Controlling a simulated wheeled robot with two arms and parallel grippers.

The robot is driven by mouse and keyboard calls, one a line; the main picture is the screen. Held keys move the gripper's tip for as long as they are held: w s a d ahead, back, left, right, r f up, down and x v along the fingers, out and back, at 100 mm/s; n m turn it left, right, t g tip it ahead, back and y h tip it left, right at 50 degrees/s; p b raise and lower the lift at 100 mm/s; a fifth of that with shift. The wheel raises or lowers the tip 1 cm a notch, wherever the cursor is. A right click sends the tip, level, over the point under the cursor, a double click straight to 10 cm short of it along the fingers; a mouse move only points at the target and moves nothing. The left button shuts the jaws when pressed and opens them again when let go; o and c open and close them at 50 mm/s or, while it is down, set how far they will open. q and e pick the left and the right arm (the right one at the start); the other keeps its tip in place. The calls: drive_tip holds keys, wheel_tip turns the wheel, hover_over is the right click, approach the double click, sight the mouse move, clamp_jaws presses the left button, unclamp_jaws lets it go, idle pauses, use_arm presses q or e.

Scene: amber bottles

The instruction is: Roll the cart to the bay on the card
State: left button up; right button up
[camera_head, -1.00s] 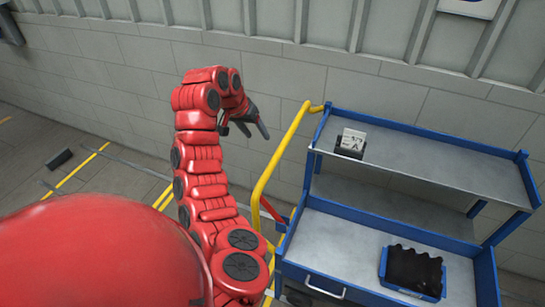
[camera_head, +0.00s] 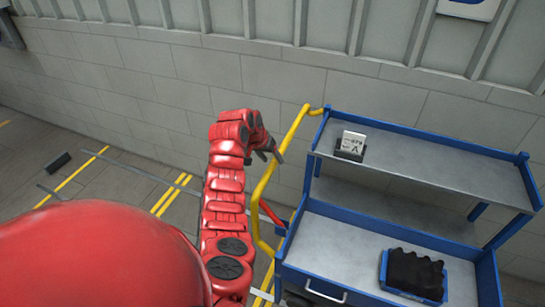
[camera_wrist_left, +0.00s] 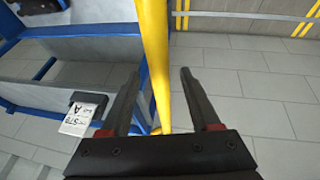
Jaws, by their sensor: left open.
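The cart (camera_head: 430,157) is blue-framed with grey shelves and stands at the right in the head view. Its yellow handle (camera_head: 264,185) rises along its left side. A white card (camera_head: 352,141) in a dark holder sits on the top shelf; it also shows in the left wrist view (camera_wrist_left: 77,121), with print too small to read surely. My left gripper (camera_head: 278,153) is open beside the handle. In the left wrist view the yellow bar (camera_wrist_left: 156,60) runs between the two open fingers (camera_wrist_left: 160,75), and they do not close on it. My right gripper is out of view.
A blue bin (camera_head: 410,278) with dark contents stands on the cart's lower shelf. A block wall (camera_head: 180,95) runs behind the cart. Yellow floor lines (camera_head: 168,197) and a dark block (camera_head: 58,161) lie on the open floor at left.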

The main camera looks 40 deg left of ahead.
use_arm(q)
drive_tip(key=shift+w+d+f, duration=0.1)
drive_tip(key=shift+w+f, duration=0.15)
drive_tip(key=shift+f, duration=0.45)
clamp_jaws()
idle(1.0)
